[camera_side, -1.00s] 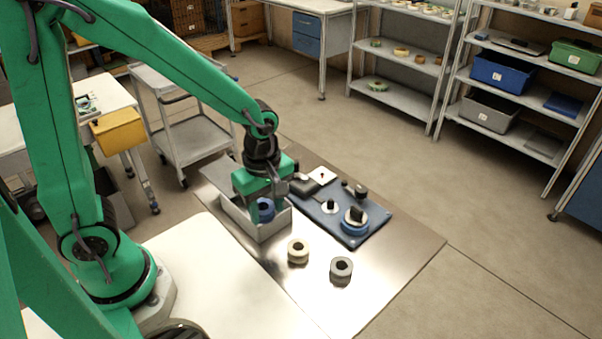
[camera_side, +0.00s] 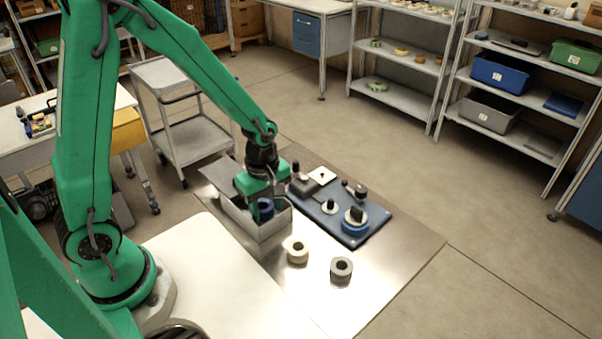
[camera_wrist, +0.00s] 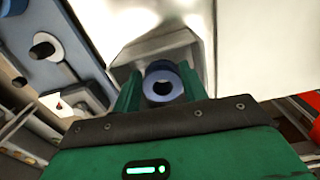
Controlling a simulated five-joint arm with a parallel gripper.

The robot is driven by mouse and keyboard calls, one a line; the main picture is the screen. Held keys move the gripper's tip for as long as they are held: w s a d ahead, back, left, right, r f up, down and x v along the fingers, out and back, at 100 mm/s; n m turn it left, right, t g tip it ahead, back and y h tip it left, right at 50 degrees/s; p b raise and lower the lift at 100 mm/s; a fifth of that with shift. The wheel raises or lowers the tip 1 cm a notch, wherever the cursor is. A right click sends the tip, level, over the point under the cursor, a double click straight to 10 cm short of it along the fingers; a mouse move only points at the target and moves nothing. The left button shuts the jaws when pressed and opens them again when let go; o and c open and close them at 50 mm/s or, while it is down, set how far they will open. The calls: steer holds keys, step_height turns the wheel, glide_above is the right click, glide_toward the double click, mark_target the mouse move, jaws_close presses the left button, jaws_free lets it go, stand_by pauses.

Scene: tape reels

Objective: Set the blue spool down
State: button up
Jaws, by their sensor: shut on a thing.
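The blue spool (camera_side: 266,206) is between the fingers of my gripper (camera_side: 263,211) at the open-topped grey bin (camera_side: 269,231), low by its near wall. In the wrist view the spool (camera_wrist: 178,76) shows its round hole, with a green finger of my gripper (camera_wrist: 161,86) on each side. My gripper is shut on it. The bin (camera_wrist: 150,46) shows behind the spool in that view. The spool's underside is hidden, so I cannot tell whether it touches the bin floor.
A cream spool (camera_side: 298,251) and a grey spool (camera_side: 341,269) lie on the metal tabletop (camera_side: 385,277) right of the bin. The tabletop's front right is clear.

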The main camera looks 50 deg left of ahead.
mark_target(266, 209)
steer(key=shift+f, duration=0.95)
steer(key=shift+f, duration=0.15)
steer(key=o, duration=0.7)
steer(key=shift+r, duration=6.2)
